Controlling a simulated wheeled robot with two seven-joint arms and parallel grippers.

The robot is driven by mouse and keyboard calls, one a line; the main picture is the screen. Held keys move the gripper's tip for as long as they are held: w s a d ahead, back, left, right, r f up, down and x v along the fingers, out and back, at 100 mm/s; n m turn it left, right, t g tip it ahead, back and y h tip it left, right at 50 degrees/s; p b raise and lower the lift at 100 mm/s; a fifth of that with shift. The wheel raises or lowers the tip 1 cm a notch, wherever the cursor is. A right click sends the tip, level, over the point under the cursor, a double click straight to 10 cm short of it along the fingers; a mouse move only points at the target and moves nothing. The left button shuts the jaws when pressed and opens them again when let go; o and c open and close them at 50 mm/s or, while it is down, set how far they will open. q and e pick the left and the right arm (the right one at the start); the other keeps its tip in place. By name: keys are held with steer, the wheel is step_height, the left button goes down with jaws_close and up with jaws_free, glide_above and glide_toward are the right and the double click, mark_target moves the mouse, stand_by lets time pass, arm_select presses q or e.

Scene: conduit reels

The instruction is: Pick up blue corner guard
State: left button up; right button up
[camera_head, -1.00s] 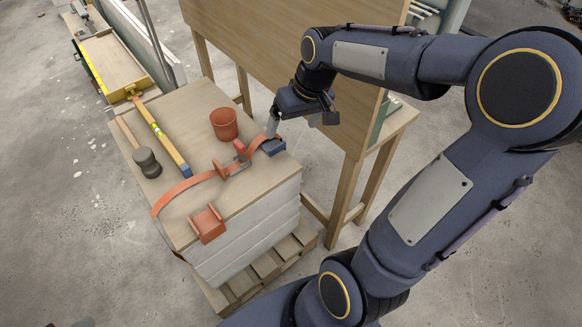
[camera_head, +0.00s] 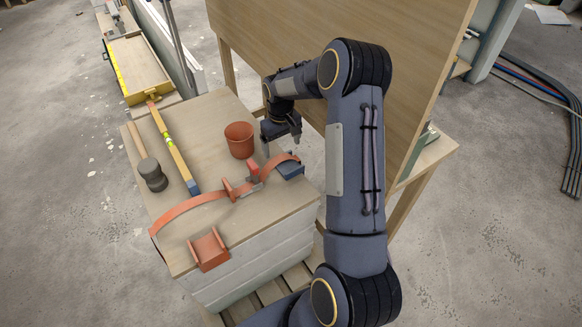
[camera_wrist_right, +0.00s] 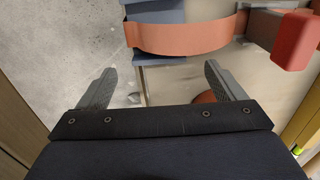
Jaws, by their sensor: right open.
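The blue corner guard (camera_head: 290,168) sits at the right edge of the wood-topped stack, with the orange strap (camera_head: 188,205) running to it. In the right wrist view the blue guard (camera_wrist_right: 155,14) is at the top, partly cut off, and the strap (camera_wrist_right: 180,36) crosses it. My right gripper (camera_head: 282,147) is open and empty, just behind and above the guard. In the wrist view its two fingers (camera_wrist_right: 160,75) are apart, with the guard beyond their tips and not between them. My left gripper is in no view.
An orange cup (camera_head: 239,140) stands close left of my right gripper. A red-handled buckle (camera_head: 244,187) sits on the strap. An orange corner guard (camera_head: 208,249) is at the front edge. A mallet (camera_head: 151,174) and a yellow level (camera_head: 172,147) lie left. A wooden panel (camera_head: 345,45) stands behind.

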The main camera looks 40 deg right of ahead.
mark_target(283, 155)
step_height(283, 155, down, 4)
steer(key=shift+w+d+r, duration=0.1)
steer(key=c, duration=1.1)
steer(key=shift+r, duration=0.15)
